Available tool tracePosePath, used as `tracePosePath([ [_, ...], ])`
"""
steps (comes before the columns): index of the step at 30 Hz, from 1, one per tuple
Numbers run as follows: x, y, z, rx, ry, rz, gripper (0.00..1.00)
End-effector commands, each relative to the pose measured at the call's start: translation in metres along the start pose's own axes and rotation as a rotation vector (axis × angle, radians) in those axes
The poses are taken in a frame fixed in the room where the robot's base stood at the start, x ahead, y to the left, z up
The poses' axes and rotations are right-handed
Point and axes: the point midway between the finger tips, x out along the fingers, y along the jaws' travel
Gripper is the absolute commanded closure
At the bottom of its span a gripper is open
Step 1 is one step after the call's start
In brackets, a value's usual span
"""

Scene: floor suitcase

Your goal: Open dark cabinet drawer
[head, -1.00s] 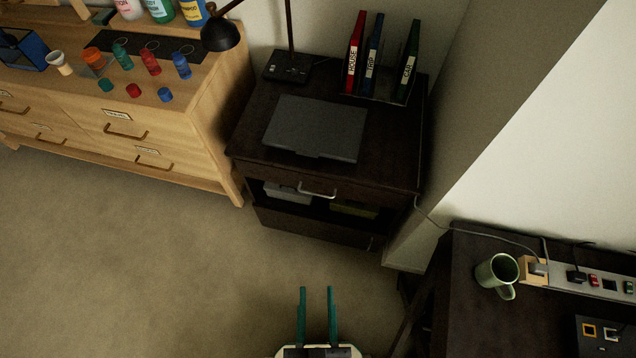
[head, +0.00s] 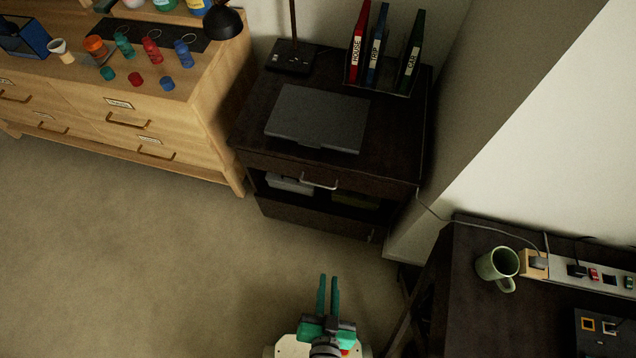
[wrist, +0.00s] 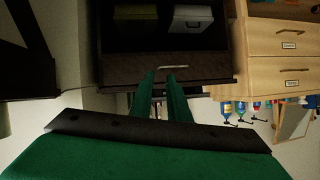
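The dark cabinet (head: 392,150) stands against the back wall, with its top drawer (head: 270,164) shut. A silver bar handle (head: 319,182) is on the drawer front.
A closed grey laptop (head: 318,118), a lamp base (head: 291,57) and several binders (head: 378,50) are on the cabinet. An open shelf below holds boxes. A wooden dresser (head: 210,130) stands left. A dark desk (head: 465,320) with a green mug (head: 497,268) is right. Floor between is clear.

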Motion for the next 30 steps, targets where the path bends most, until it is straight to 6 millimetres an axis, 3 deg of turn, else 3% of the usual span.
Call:
tracePosePath([
  [6, 0.061, 0.026, 0.058, 0.224, -0.156, 0.048, 0.85],
  [15, 0.135, 0.039, 0.111, 0.543, -0.357, 0.052, 0.85],
  [23, 0.193, 0.036, 0.120, 0.813, -0.514, -0.011, 0.85],
  [30, 0.238, 0.027, 0.095, 1.039, -0.646, -0.129, 0.85],
])
